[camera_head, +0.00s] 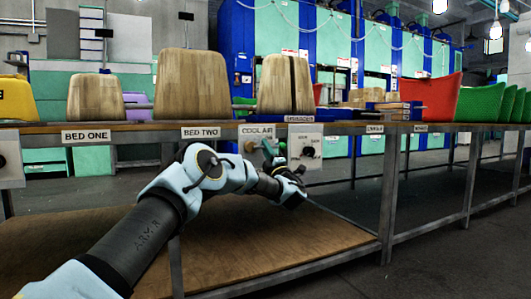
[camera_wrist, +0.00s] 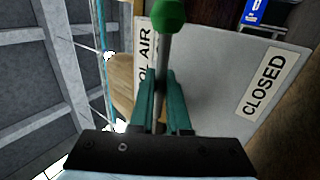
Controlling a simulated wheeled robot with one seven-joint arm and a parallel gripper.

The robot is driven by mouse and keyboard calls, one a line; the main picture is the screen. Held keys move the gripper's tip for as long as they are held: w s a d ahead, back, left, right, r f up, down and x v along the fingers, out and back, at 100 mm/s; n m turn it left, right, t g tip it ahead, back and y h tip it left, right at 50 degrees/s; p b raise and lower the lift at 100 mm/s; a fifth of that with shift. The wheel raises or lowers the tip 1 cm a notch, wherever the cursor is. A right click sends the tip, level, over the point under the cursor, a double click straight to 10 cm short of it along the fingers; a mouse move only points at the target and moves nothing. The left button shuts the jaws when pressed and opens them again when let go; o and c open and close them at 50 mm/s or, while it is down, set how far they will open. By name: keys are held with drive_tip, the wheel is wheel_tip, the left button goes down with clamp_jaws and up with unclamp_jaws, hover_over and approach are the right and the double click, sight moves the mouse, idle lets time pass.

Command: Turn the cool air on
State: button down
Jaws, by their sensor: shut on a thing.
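The cool air control is a pale metal plate (camera_wrist: 215,75) with a partly hidden "COOL AIR" label and a "CLOSED" label (camera_wrist: 265,85) in the wrist view. A metal lever rod (camera_wrist: 161,60) with a round green knob (camera_wrist: 168,14) stands in front of the plate. My gripper (camera_wrist: 160,85) is shut on the rod below the knob, with one teal finger on each side. The lever is largely hidden there.
A grey control box (camera_head: 305,145) hangs right of the cool air label. Wooden blocks (camera_head: 190,85) and a red bin (camera_head: 430,97) stand on the tabletop above. The lower wooden shelf (camera_head: 250,250) is bare under my arm. Table legs (camera_head: 389,190) stand to the right.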

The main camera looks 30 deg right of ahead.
drive_tip(key=shift+r, duration=0.1)
idle(0.3)
drive_tip(key=c, duration=1.2)
unclamp_jaws()
drive_tip(key=p+v, duration=0.2)
drive_tip(key=v, duration=0.8)
drive_tip(key=shift+s+f+p, duration=0.25)
drive_tip(key=shift+s+p, duration=0.05)
drive_tip(key=shift+p, duration=0.05)
